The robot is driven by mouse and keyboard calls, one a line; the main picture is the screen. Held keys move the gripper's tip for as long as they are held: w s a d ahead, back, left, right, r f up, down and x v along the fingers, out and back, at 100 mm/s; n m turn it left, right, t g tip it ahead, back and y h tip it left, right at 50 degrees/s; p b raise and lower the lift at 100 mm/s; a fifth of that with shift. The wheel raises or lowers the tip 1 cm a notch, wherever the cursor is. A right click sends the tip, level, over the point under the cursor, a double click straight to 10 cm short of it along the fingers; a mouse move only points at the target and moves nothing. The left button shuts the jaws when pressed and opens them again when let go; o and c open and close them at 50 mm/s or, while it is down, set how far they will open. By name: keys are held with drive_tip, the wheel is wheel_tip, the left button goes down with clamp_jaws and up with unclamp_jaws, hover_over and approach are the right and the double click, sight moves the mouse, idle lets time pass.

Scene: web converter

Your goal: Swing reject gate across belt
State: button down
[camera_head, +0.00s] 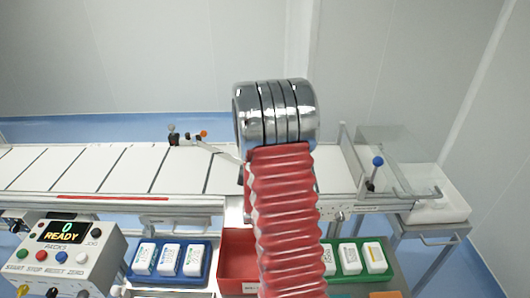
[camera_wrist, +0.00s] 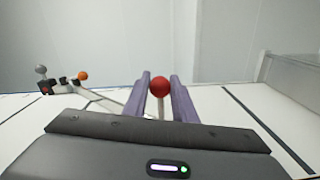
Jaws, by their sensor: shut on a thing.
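The reject gate (camera_head: 218,151) is a thin pale bar. In the head view it runs from its pivot at the belt's far edge, slanting right and towards me until my arm hides it. The wrist view shows the bar (camera_wrist: 98,98) reaching towards a red ball knob (camera_wrist: 160,88) on a pale post. My gripper (camera_wrist: 160,79) has its two purple fingers on either side of this knob and post, shut on the handle. In the head view my arm hides the gripper and the knob.
The white belt (camera_head: 80,168) with dark cross lines runs left to right. A control box (camera_head: 62,250) reading READY stands front left. Blue (camera_head: 140,262), red (camera_head: 237,262) and green (camera_head: 352,277) trays sit in front. A blue-knobbed lever (camera_head: 376,165) and clear guard (camera_head: 392,150) stand right.

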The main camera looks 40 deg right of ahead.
drive_tip(key=shift+a, duration=0.1)
idle(0.3)
drive_tip(key=c, duration=1.5)
unclamp_jaws()
drive_tip(key=shift+o, duration=0.2)
